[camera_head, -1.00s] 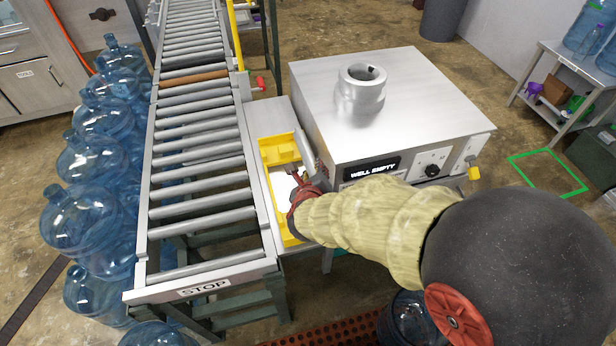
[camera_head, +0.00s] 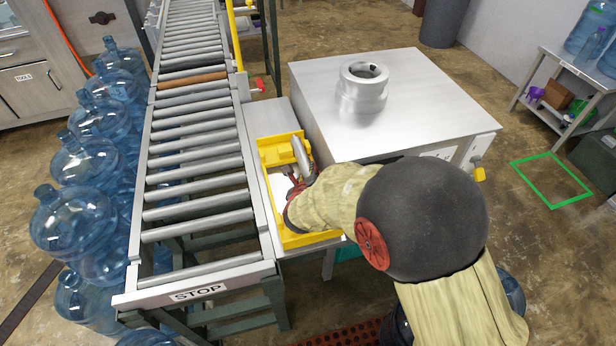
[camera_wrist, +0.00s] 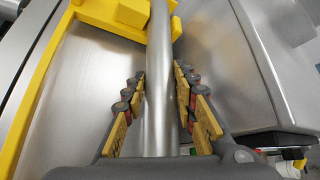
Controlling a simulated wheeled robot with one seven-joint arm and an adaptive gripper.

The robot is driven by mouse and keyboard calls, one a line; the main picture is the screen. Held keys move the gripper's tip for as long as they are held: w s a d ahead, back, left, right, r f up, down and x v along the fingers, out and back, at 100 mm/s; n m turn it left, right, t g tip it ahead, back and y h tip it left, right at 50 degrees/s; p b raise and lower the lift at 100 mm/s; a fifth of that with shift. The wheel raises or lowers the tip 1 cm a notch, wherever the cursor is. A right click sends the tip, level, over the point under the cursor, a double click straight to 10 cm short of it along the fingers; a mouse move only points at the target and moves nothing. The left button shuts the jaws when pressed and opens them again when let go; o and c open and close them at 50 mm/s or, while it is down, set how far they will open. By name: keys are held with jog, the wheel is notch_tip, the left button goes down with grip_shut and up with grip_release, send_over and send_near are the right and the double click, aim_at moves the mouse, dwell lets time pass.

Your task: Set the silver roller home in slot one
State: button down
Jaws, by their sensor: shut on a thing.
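A silver roller (camera_wrist: 160,60) is between the two fingers of my gripper (camera_wrist: 160,80), with yellow pads on both sides of it. It runs lengthwise up the wrist view. In the head view the roller's upper end (camera_head: 301,157) sticks up, tilted, above the yellow cradle (camera_head: 310,239). My gripper (camera_head: 297,187) is shut on it there, partly hidden by my arm. The conveyor (camera_head: 247,170) stands to the left with its row of rollers. A wide gap shows between its last two rollers at the STOP end. I cannot read which slot is number one.
A steel cabinet (camera_head: 410,85) with a round metal collar (camera_head: 362,85) stands close on the right. A yellow post (camera_head: 234,35) and a red handle (camera_head: 260,84) rise at the conveyor's right edge. Blue jugs (camera_head: 75,215) crowd its left side. Space above the rollers is clear.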

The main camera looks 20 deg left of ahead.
jog(key=shift+r, duration=0.2)
jog(key=shift+f, duration=0.15)
jog(key=c, duration=1.4)
grip_release()
jog(key=shift+p, duration=0.4)
jog(key=p+v, duration=0.1)
jog(key=v, duration=0.3)
jog(key=f+p+v, duration=0.1)
jog(key=v, duration=0.2)
jog(key=shift+s+d+r, duration=0.2)
jog(key=shift+s+r, duration=0.05)
jog(key=shift+s, duration=0.3)
